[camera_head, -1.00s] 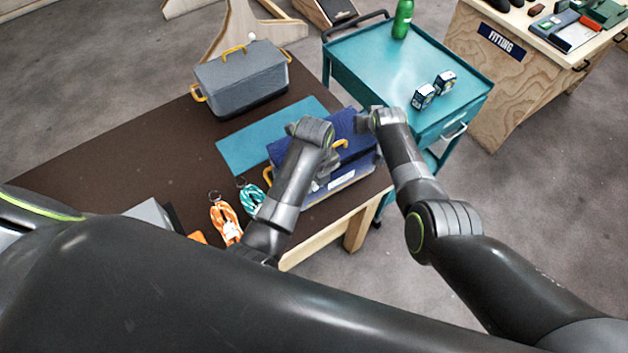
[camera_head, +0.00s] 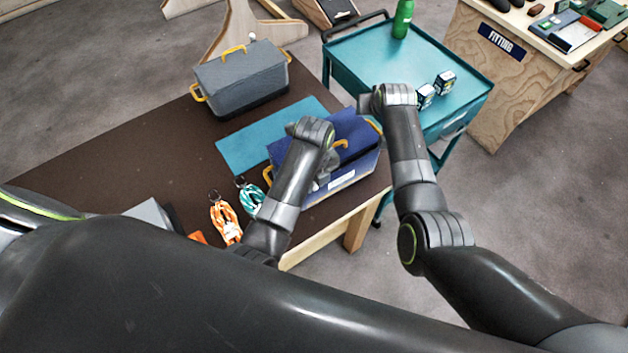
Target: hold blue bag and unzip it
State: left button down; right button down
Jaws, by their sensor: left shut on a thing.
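The blue bag (camera_head: 362,158) sits at the right end of the brown table, with a dark blue top (camera_head: 356,128), yellow handles and a pale label on its front side. My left gripper (camera_head: 324,178) is at the bag's near side, shut on the bag; its wrist hides the fingertips and part of the bag. My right gripper (camera_head: 364,104) is at the bag's far right corner, above the top's edge. Its fingers are mostly hidden behind its wrist, so I cannot tell if it holds anything. The zip is too small to make out.
A grey bag (camera_head: 245,82) with yellow handles stands at the table's far edge. A teal mat (camera_head: 240,148) lies beside the blue bag. A teal cart (camera_head: 400,62) stands close behind on the right.

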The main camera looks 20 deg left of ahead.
pick_arm(q)
jog(key=c, duration=1.2)
grip_release()
jog(key=shift+r, duration=0.1)
notch_tip(320, 180, up, 7)
jog(key=shift+f, duration=0.15)
jog(key=shift+r, duration=0.3)
